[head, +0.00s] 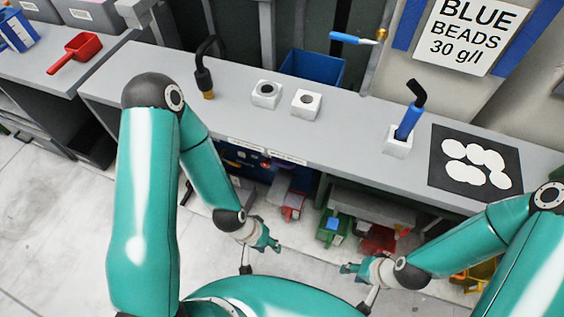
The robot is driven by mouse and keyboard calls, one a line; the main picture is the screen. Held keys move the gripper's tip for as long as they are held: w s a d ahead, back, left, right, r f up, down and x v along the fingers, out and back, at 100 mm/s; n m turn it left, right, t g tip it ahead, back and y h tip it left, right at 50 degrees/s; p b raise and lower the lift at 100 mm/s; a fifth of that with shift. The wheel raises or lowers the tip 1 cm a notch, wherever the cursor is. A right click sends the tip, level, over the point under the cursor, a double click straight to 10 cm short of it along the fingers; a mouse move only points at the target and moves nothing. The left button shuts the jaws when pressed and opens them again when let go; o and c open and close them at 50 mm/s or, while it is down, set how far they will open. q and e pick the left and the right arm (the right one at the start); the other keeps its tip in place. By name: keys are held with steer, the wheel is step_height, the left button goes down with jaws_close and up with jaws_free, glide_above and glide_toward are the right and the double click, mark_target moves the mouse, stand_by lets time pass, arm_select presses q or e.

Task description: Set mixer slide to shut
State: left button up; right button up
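No part is marked as the mixer slide, so I cannot tell for sure which one it is. My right gripper (347,268) is lower and to the right, also in front of the bench and empty. Their fingers are too small to judge.
The grey bench (330,130) carries a black bent-spout tool (204,78), two white blocks with round holes (266,94), a blue-handled tool in a white block (409,124) and a black mat (448,185) with white discs. A blue bin (314,68) stands behind. Coloured bins fill the shelf below.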

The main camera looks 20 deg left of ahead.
arm_select(q)
steer(key=n+t+h+b, duration=0.4)
steer(key=n+h+b, duration=0.55)
steer(key=b, duration=1.75)
glide_toward(281, 163)
steer(key=shift+m+h, duration=0.75)
steer(key=shift+m, duration=0.1)
steer(key=x, duration=0.3)
steer(key=f+b+x, duration=0.1)
steer(key=x, duration=0.2)
steer(key=f+b+x, duration=0.1)
steer(key=x, duration=0.3)
steer(key=shift+w+a, duration=0.1)
steer(key=shift+a, duration=0.05)
jaws_close()
